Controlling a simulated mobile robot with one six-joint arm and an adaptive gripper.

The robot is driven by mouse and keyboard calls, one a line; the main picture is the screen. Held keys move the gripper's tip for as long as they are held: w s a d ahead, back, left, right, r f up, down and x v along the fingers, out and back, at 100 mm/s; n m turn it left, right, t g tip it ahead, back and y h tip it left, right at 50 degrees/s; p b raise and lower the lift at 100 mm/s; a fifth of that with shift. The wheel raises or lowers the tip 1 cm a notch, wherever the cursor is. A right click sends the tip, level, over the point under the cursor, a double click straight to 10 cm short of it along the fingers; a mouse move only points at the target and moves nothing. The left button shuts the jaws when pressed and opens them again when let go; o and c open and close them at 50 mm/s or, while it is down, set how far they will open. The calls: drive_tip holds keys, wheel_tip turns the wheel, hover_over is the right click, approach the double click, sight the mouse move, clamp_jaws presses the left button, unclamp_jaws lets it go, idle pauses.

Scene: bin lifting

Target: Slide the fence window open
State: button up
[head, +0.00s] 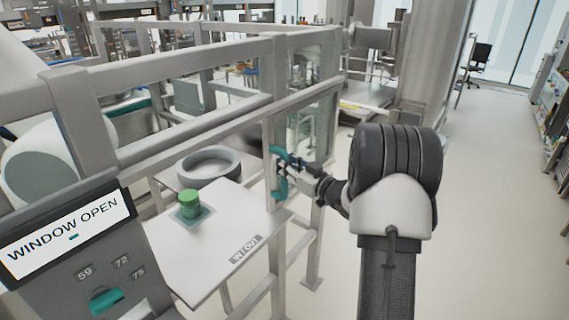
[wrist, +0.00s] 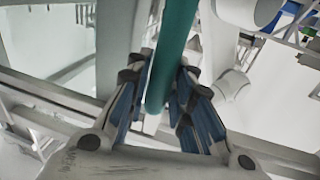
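The fence window's teal handle (head: 279,172) is a C-shaped grip on a grey upright at the right end of the fence opening. My gripper (head: 284,168) is at this handle, reaching it from the right. In the wrist view the teal bar (wrist: 172,45) runs between the fingers of my gripper (wrist: 164,85), which close in on it from both sides. Small gaps at the fingertips are hard to judge. The window pane (head: 310,105) shows at the right end of the fence. Left of the handle, the opening above the table is clear.
A sign (head: 68,235) at the lower left reads "WINDOW OPEN". A white table (head: 215,255) marked "IN / OUT" carries a green cylinder (head: 189,204) on a square patch. A grey ring (head: 208,166) lies behind it. The floor (head: 495,200) to the right is clear.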

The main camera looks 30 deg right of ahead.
drive_tip(key=o, duration=0.4)
drive_tip(key=shift+r, duration=0.1)
drive_tip(key=shift+s, duration=0.1)
drive_tip(key=s, duration=0.4)
drive_tip(key=s+d, duration=0.1)
drive_tip(key=s, duration=0.6)
drive_tip(key=shift+s+d, duration=0.35)
drive_tip(key=shift+d, duration=0.05)
